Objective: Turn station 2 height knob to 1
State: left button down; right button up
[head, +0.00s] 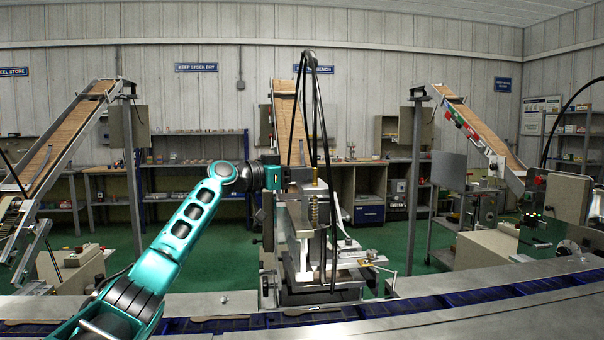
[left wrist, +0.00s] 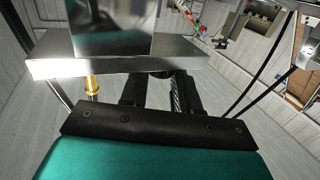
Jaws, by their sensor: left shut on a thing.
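The middle wrapping station (head: 318,255) stands behind the conveyor, with a metal head, a brass-coloured spring post (head: 313,210) and a feed ramp behind it. My teal left arm reaches in from the left, and its gripper (head: 298,178) is at the top of this station. In the left wrist view the two dark fingers (left wrist: 160,92) reach under the edge of a metal plate (left wrist: 115,66). The gripper is shut on a small dark part, which I take to be the height knob (left wrist: 160,75); it is mostly hidden. Its setting cannot be read. My right gripper is not in view.
A blue conveyor (head: 430,308) with several flat wooden sticks runs across the front. Similar stations with ramps stand at left (head: 70,130) and right (head: 480,130). Black cables (head: 312,100) hang close beside the gripper. Shelves and benches line the back wall.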

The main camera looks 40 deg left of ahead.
pick_arm(q)
jog(key=shift+w+a+r+m+g+h+p, duration=0.15)
jog(key=shift+m+g+h+p, duration=0.1)
jog(key=shift+m+h+p, duration=0.3)
jog(key=shift+s+a+r+m+g+h+p, duration=0.1)
jog(key=shift+a+m+g+h+p, duration=0.15)
jog(key=shift+h+p, duration=0.35)
jog(key=shift+w+a+r+m+g+h+p, duration=0.1)
jog(key=shift+m+g+h+p, duration=0.2)
jog(key=shift+m+h+p, duration=0.35)
jog(key=shift+f+m+g+h, duration=0.25)
jog(key=shift+g+h, duration=0.15)
jog(key=shift+h, duration=0.2)
jog(key=shift+d, duration=0.1)
jog(key=c, duration=0.8)
grip_release()
jog(key=shift+f, duration=0.1)
jog(key=b+v, duration=0.2)
jog(key=v, duration=1.1)
jog(key=shift+b, duration=0.3)
